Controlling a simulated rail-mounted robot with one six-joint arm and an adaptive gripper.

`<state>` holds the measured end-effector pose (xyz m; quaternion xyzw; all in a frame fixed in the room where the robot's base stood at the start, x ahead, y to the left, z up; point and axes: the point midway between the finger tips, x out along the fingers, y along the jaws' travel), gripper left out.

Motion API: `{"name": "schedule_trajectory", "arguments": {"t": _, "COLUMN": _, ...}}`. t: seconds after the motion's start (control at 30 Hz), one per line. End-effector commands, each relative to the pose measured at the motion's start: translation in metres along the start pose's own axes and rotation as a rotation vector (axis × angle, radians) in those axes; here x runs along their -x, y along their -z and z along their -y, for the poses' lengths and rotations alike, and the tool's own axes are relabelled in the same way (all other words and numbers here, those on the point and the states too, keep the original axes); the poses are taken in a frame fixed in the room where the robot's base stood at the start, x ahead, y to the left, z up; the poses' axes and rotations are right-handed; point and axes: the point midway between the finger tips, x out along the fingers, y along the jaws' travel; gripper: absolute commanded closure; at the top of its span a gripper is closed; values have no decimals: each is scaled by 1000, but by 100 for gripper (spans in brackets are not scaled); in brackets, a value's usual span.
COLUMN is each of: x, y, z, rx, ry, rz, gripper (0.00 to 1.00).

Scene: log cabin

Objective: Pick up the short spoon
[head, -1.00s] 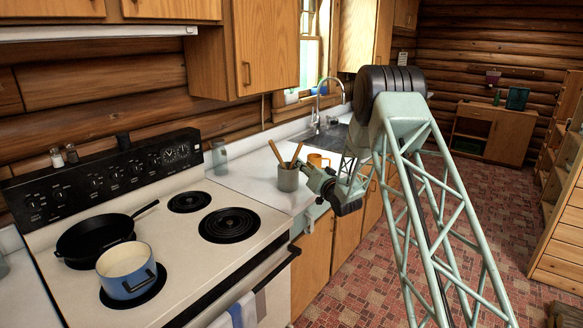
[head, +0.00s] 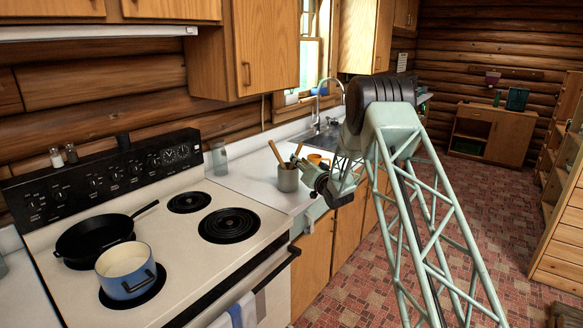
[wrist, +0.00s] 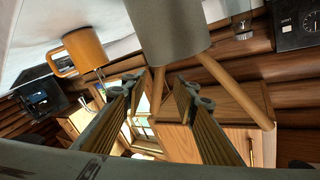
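A grey crock (head: 287,178) stands on the white counter right of the stove and holds two wooden handles. The longer spoon (head: 273,152) leans left in the head view, and the short spoon (head: 297,151) leans right. In the wrist view, which is upside down, the crock (wrist: 168,30) is at the top. The short spoon's handle (wrist: 157,88) shows between the two finger tips, and the longer handle (wrist: 238,90) lies to their right. My gripper (wrist: 158,85) is open beside the crock; I cannot tell whether a finger touches the handle.
An orange mug (head: 318,159) stands just behind my gripper and also shows in the wrist view (wrist: 84,50). A glass jar (head: 219,158) stands at the back of the counter. The stove with a black pan (head: 90,238) and blue pot (head: 126,268) is to the left.

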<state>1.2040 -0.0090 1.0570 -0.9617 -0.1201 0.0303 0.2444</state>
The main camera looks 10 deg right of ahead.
Motion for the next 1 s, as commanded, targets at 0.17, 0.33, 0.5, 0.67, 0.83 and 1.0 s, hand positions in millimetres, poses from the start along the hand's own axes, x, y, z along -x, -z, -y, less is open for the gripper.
{"name": "schedule_trajectory", "arguments": {"t": 0.17, "x": -12, "y": -1, "z": -1, "rx": 0, "ry": 0, "rz": 0, "gripper": 73}}
{"name": "schedule_trajectory", "arguments": {"t": 0.33, "x": -28, "y": -1, "z": -2, "rx": 0, "ry": 0, "rz": 0, "gripper": 73}}
{"name": "schedule_trajectory", "arguments": {"t": 0.5, "x": -42, "y": 0, "z": -1, "rx": 1, "ry": 1, "rz": 0, "gripper": 73}}
{"name": "schedule_trajectory", "arguments": {"t": 0.67, "x": -49, "y": 0, "z": -1, "rx": 0, "ry": 0, "rz": 0, "gripper": 73}}
{"name": "schedule_trajectory", "arguments": {"t": 0.83, "x": -50, "y": 0, "z": -1, "rx": 0, "ry": 0, "rz": 0, "gripper": 73}}
{"name": "schedule_trajectory", "arguments": {"t": 1.0, "x": -50, "y": 0, "z": -1, "rx": 0, "ry": 0, "rz": 1, "gripper": 73}}
